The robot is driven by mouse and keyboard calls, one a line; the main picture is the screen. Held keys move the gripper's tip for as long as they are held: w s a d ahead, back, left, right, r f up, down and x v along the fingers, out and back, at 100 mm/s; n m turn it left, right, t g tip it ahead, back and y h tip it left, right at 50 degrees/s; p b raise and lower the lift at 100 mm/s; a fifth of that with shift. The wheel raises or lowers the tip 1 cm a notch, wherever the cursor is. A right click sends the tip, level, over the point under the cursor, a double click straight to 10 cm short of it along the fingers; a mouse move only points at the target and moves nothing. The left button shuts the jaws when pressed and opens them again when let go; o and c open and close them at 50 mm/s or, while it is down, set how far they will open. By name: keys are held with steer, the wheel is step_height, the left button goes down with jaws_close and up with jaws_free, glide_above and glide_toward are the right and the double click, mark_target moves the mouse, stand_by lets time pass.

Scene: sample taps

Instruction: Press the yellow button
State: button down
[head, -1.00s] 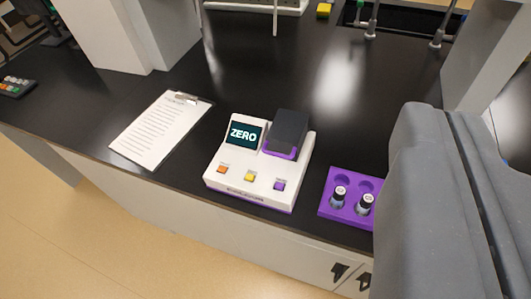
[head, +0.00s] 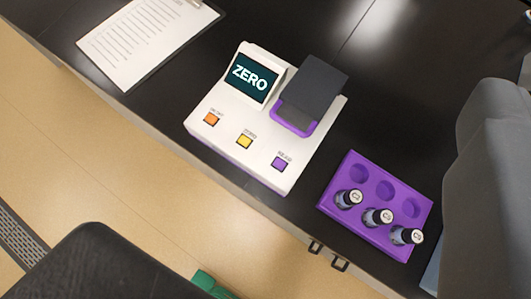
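The yellow button (head: 244,142) is the middle of three buttons on the front of a white and purple meter (head: 225,103). An orange button (head: 211,119) is to its left and a purple button (head: 279,163) to its right. The meter's screen (head: 251,78) reads ZERO. Its dark lid (head: 311,92) looks closed over the purple-rimmed well. Dark grey parts at the right edge and lower left look like my own arm or body. My gripper's fingertips are not visible, and nothing of mine touches the buttons.
A purple rack (head: 333,205) with several capped vials stands right of the meter, close to the bench's front edge. A clipboard (head: 135,42) lies at the upper left. The black bench top (head: 405,100) is bare behind the rack. A green object (head: 212,286) shows at the bottom.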

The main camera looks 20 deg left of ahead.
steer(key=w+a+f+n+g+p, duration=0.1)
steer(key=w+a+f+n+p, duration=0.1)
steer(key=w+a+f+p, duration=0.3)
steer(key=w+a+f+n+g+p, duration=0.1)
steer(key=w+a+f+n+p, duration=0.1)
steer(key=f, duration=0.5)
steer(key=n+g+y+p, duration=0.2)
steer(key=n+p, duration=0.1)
steer(key=p, duration=0.4)
glide_above(244, 141)
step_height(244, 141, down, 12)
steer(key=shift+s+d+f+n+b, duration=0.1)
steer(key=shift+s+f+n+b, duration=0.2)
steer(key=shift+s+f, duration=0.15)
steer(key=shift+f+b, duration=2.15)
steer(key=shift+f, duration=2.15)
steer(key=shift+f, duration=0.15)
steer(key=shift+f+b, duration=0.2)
steer(key=shift+b, duration=0.1)
